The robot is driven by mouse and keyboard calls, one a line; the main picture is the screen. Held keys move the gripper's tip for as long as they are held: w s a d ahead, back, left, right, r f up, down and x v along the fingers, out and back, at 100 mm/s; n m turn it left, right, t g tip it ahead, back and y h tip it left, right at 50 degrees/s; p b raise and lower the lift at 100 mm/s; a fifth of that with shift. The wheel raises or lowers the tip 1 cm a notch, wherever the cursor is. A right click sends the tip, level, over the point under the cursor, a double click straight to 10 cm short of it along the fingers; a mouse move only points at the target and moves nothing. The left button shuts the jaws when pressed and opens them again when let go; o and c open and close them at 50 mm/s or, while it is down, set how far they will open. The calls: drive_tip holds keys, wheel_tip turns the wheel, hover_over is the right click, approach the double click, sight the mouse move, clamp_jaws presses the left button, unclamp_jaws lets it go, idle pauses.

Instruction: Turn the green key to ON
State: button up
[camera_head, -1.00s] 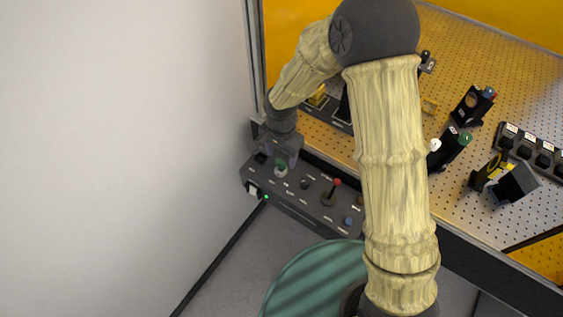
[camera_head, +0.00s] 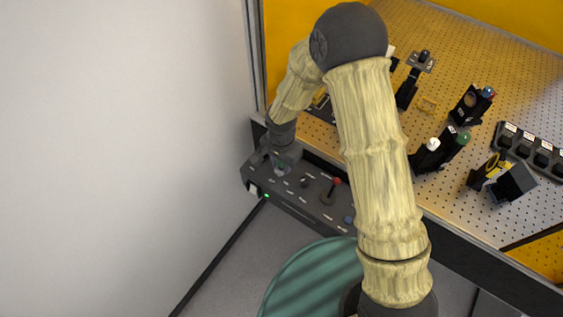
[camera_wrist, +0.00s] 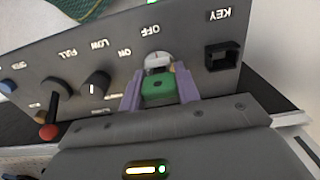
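The green key (camera_wrist: 158,88) sits in a round white lock (camera_wrist: 158,61) on the dark control panel, near the OFF label (camera_wrist: 150,30); the ON label (camera_wrist: 125,53) is to its left in the wrist view. My gripper (camera_wrist: 160,88) has one purple finger on each side of the key, with little or no gap seen. Whether the fingers press on the key I cannot tell.
The dark panel (camera_head: 301,206) also bears a red-knobbed lever (camera_head: 337,182), dark knobs (camera_wrist: 95,84) and a black square socket (camera_wrist: 222,56) marked KEY. A perforated optical table (camera_head: 450,205) with mounts lies behind and right. A white wall (camera_head: 120,150) is at left.

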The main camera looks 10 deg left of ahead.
drive_tip(key=shift+n, duration=2.5)
drive_tip(key=shift+p, duration=0.3)
drive_tip(key=shift+n, duration=1.2)
drive_tip(key=shift+f+n+p, duration=0.1)
drive_tip(key=shift+n+p, duration=0.2)
drive_tip(key=shift+n, duration=0.9)
